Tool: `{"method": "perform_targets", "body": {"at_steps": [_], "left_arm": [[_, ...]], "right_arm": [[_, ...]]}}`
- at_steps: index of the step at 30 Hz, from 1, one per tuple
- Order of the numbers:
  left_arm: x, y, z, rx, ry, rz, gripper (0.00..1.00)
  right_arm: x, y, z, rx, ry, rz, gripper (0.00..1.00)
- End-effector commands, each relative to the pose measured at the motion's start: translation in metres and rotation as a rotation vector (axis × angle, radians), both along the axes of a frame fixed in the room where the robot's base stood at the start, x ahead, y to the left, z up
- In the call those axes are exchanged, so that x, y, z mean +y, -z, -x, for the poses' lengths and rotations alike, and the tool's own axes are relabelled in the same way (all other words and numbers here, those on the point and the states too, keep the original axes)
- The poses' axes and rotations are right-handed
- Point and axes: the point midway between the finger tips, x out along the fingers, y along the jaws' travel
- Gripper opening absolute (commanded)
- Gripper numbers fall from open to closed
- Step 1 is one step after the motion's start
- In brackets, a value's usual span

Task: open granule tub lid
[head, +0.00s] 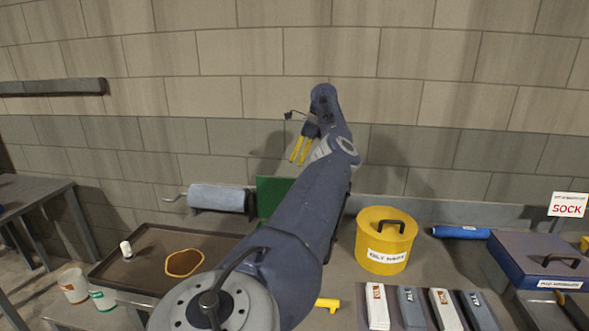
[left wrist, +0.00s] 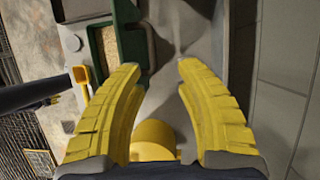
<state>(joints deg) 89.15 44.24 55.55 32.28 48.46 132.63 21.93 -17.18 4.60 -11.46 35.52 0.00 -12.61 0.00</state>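The granule tub is mostly hidden behind my left arm in the head view, where an upright green panel (head: 272,196) shows. In the left wrist view, the green tub (left wrist: 96,38) shows beige granules (left wrist: 117,44) inside, so at least part of its top is uncovered. A dark green strip on its right side may be the raised lid; I cannot tell. My left gripper (head: 298,162) is high near the wall. Its yellow fingers (left wrist: 158,66) are apart with nothing gripped between them. The right gripper is not in view.
A yellow lidded can (head: 385,255) stands right of my arm. A grey roll (head: 218,197) lies at the back. White and grey packs (head: 410,306) and a blue case (head: 540,258) are right.

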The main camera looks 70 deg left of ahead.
Motion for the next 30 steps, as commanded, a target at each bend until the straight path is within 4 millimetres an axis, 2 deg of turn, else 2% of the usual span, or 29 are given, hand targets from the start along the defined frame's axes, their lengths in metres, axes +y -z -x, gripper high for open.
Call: {"method": "perform_targets", "body": {"at_steps": [3,9,26,30], "left_arm": [[-0.001,-0.012,-0.003,0.0,0.0,-0.001,0.34],[-0.002,-0.022,-0.006,0.001,-0.001,-0.003,0.34],[-0.002,-0.025,-0.007,0.004,-0.001,-0.005,0.34],[0.0,-0.028,-0.011,0.058,0.059,-0.037,0.34]], "right_arm": [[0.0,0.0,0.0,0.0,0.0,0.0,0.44],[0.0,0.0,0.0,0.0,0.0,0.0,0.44],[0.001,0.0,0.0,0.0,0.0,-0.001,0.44],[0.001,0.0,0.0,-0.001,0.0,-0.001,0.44]]}}
